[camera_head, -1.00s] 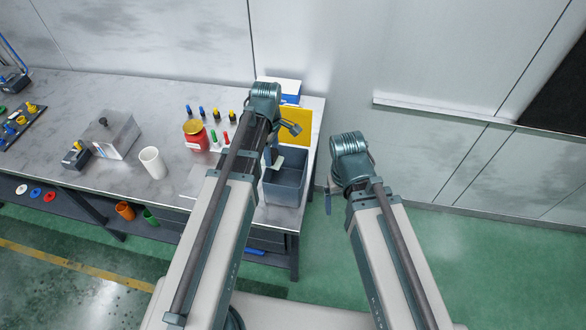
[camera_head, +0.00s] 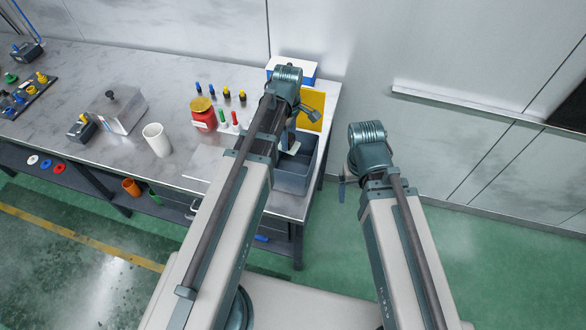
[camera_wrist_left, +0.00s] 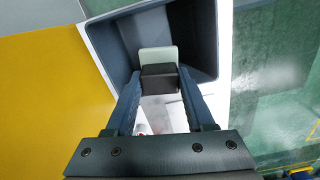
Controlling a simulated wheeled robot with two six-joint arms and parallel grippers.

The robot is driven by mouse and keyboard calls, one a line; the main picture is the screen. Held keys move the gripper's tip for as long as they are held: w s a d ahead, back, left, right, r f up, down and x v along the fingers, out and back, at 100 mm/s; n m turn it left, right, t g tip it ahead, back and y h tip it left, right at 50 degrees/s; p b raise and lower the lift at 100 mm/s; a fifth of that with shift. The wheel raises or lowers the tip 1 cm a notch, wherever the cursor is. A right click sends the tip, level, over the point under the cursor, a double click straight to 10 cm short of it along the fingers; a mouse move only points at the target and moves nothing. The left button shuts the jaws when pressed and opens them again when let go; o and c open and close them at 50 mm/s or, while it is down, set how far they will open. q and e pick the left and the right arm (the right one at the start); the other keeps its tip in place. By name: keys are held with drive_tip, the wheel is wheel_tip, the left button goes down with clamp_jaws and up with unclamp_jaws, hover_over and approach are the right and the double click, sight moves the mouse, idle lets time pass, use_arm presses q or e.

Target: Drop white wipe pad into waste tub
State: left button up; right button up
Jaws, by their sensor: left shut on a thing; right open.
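The white wipe pad (camera_wrist_left: 159,56) is a pale flat piece with a dark grip block behind it. My left gripper (camera_wrist_left: 160,80) is shut on it by the dark block. The waste tub (camera_wrist_left: 208,22) is an open dark grey-blue box; in the left wrist view the pad shows against its opening. In the head view the pad (camera_head: 292,148) hangs from my left gripper (camera_head: 291,132) over the tub (camera_head: 290,182); I cannot tell its exact height. My right gripper (camera_head: 344,187) is open, right of the table over the floor.
A yellow panel (camera_head: 312,104) stands behind the tub. The tub is near the table's right edge, with free floor beyond.

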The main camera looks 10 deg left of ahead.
use_arm(q)
drive_tip(key=shift+f+b, duration=0.45)
drive_tip(key=shift+f, duration=0.45)
use_arm(e)
drive_tip(key=shift+f, duration=0.8)
use_arm(q)
drive_tip(key=shift+r, duration=0.1)
drive_tip(key=o, duration=1.3)
wheel_tip(320, 180, up, 14)
drive_tip(key=p, duration=1.4)
use_arm(e)
wheel_tip(320, 180, up, 14)
use_arm(q)
drive_tip(key=shift+f, duration=0.25)
use_arm(e)
drive_tip(key=shift+f, duration=0.2)
use_arm(q)
wheel_tip(320, 180, down, 13)
drive_tip(key=b, duration=1.3)
drive_tip(key=shift+f+b, duration=0.2)
drive_tip(key=shift+b, duration=0.15)
use_arm(e)
wheel_tip(320, 180, down, 13)
drive_tip(key=shift+f, duration=0.2)
